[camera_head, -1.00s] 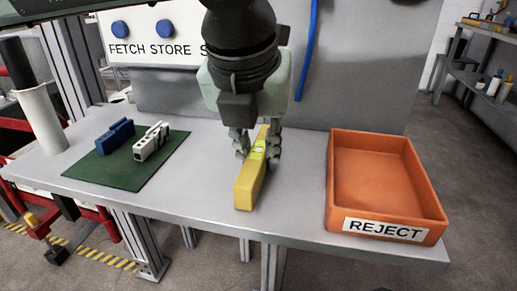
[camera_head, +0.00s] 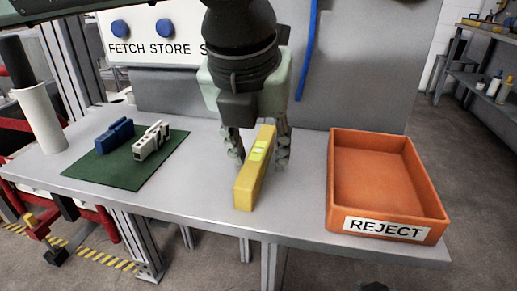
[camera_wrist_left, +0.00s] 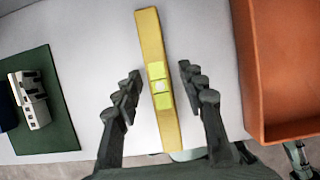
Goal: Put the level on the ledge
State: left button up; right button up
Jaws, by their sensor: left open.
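The yellow level (camera_head: 246,186) lies lengthwise on the grey bench top (camera_head: 205,190), its near end close to the front edge. It has bright yellow-green windows in its middle and shows whole in the left wrist view (camera_wrist_left: 152,45). My left gripper (camera_head: 259,158) is open, with one finger on each side of the level's middle. In the left wrist view (camera_wrist_left: 158,95) there is a gap between each finger and the level. I cannot tell a separate ledge apart from the bench.
An orange REJECT bin (camera_head: 435,210) stands to the right of the level. A green mat (camera_head: 105,171) with a blue block (camera_head: 114,136) and a white part (camera_head: 151,141) lies to the left. A grey panel (camera_head: 365,70) rises behind the bench.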

pick_arm(q)
jog(key=shift+s+r, duration=0.15)
jog(key=shift+r, duration=0.55)
jog(key=v, duration=1)
jog(key=shift+s+r+p, duration=0.25)
jog(key=shift+r+p, duration=0.05)
pick_arm(e)
jog(key=s+d, duration=0.1)
jog(key=s+d+f+g, duration=0.1)
jog(key=shift+s+d+f+g+h, duration=0.1)
jog(key=shift+s+f+g+h, duration=0.1)
jog(key=shift+s+g+h, duration=0.15)
